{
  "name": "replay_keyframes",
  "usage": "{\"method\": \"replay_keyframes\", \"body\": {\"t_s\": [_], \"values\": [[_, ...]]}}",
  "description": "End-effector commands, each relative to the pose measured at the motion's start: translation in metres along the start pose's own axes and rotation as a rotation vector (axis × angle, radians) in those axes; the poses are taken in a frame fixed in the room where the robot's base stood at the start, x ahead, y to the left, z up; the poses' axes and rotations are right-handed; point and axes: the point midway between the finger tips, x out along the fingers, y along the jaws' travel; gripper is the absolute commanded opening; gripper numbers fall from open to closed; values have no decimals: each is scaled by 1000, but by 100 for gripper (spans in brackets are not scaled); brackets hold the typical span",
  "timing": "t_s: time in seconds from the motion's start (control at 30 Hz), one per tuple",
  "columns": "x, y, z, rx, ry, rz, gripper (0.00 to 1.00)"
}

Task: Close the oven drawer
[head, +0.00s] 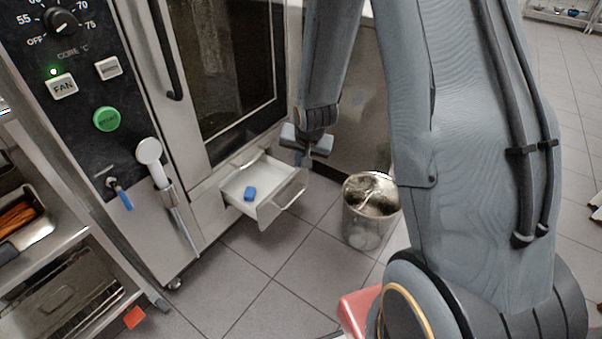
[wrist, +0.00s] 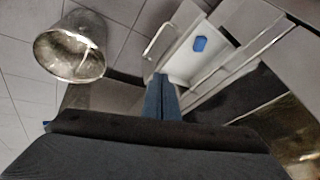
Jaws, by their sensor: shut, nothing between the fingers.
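The oven drawer (head: 240,203) is pulled out below the oven door in the head view, with a wire-like handle (head: 284,193) on its front. A small blue block (head: 249,193) lies inside the drawer. In the wrist view the drawer (wrist: 182,64) is at top centre, its handle (wrist: 158,42) to the left and the blue block (wrist: 200,44) inside. My gripper (head: 303,160) is shut and empty, above and beside the drawer's right side in the head view. In the wrist view its fingers (wrist: 161,80) point toward the drawer's near side. I cannot tell whether they touch it.
A metal bin (head: 369,210) stands on the floor right of the drawer; it also shows in the wrist view (wrist: 70,48). The oven (head: 225,70) rises above the drawer. A rack with trays (head: 62,280) is at the left. Tiled floor in front of the drawer is clear.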

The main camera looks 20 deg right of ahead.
Motion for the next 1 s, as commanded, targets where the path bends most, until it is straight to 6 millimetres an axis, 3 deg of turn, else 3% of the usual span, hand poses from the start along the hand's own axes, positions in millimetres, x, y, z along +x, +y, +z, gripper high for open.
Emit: {"method": "replay_keyframes", "body": {"t_s": [0.03, 0.2, 0.4, 0.67, 1.0], "values": [[20, 13, -3, 46, 15, -4, 0], [71, 41, -15, 181, 88, -48, 0], [103, 61, -19, 276, 138, -88, 0], [124, 64, -22, 297, 151, -101, 0], [188, 60, -31, 296, 149, -99, 0]]}}
